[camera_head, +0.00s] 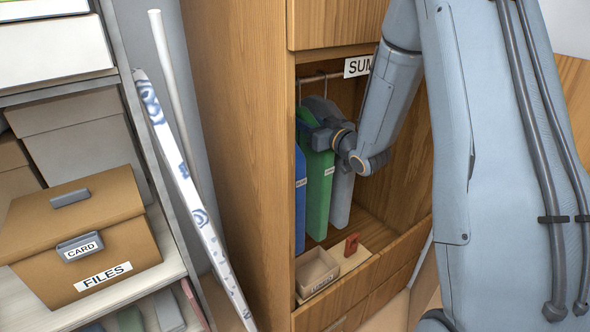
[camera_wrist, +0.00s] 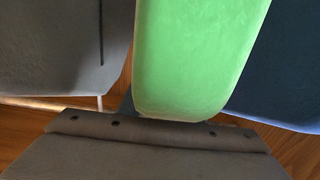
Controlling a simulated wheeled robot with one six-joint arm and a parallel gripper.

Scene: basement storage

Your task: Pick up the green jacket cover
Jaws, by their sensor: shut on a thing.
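The green jacket cover (camera_head: 318,185) hangs in the open wooden wardrobe, between a blue cover (camera_head: 300,200) on its left and a grey cover (camera_head: 342,195) on its right. My gripper (camera_head: 318,135) is at the upper part of the green cover, shut on it; the fingertips are partly hidden by the cover and wrist. In the wrist view the green cover (camera_wrist: 198,55) fills the upper middle, with the grey cover (camera_wrist: 60,45) on the left and the dark blue cover (camera_wrist: 280,75) on the right. My gripper body (camera_wrist: 150,145) crosses the bottom.
The rail (camera_head: 318,78) runs above the covers, beside a white label (camera_head: 358,66). A small open box (camera_head: 317,270) and a red object (camera_head: 351,244) sit on the wardrobe floor. A shelf with a FILES box (camera_head: 80,235) and a leaning patterned board (camera_head: 190,190) stand left.

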